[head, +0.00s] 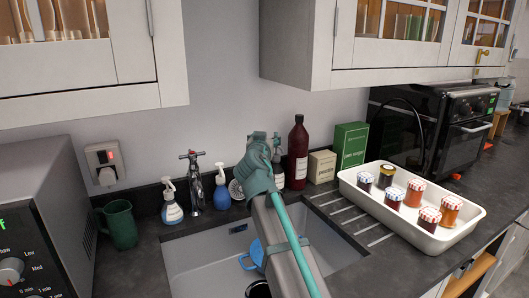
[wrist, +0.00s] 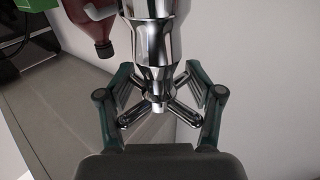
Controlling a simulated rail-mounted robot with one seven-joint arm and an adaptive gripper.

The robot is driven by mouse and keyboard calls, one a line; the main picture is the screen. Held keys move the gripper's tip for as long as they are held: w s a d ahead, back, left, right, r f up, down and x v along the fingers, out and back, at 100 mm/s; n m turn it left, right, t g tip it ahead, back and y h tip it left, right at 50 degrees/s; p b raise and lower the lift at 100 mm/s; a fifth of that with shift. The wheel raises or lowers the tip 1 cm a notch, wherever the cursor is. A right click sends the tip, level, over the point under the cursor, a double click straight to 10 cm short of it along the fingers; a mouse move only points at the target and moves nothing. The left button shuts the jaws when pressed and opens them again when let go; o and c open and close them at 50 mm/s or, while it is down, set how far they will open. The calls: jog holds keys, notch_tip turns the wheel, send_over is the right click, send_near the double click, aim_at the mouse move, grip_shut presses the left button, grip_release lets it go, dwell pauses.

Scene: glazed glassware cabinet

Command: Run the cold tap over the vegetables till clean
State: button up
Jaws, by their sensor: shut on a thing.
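My gripper (head: 258,142) is over the back edge of the sink (head: 190,257), right of a chrome tap (head: 194,180) with a cross handle. My gripper and arm hide this held fitting in the head view. A blue vessel (head: 250,256) sits in the sink, partly behind my arm, with a dark round item (head: 258,290) in front of it. I cannot make out any vegetables or running water.
Spray bottles (head: 172,202) (head: 221,187) and a green mug (head: 119,224) stand left. A dark red bottle (head: 298,153) and boxes (head: 349,146) stand right. A white tray (head: 365,207) of jars is on the drainer. Wall cabinets (head: 345,45) hang above.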

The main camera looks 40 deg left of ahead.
jog(key=shift+w+f+m+t+h+b, duration=0.15)
jog(key=shift+m+t+h+b, duration=0.6)
jog(key=shift+b, duration=1.8)
jog(key=shift+d+r+m+h+b, duration=0.15)
jog(key=shift+m+h+b, duration=0.25)
jog(key=shift+h+b, duration=0.4)
jog(key=shift+d+r+m+h+b, duration=0.1)
jog(key=shift+m+h+b, duration=0.25)
jog(key=shift+h+b, duration=0.4)
jog(key=o, duration=1)
jog(key=shift+w, duration=0.1)
jog(key=shift+o, duration=0.2)
jog(key=shift+f, duration=0.1)
jog(key=v, duration=1.2)
jog(key=shift+f, duration=0.2)
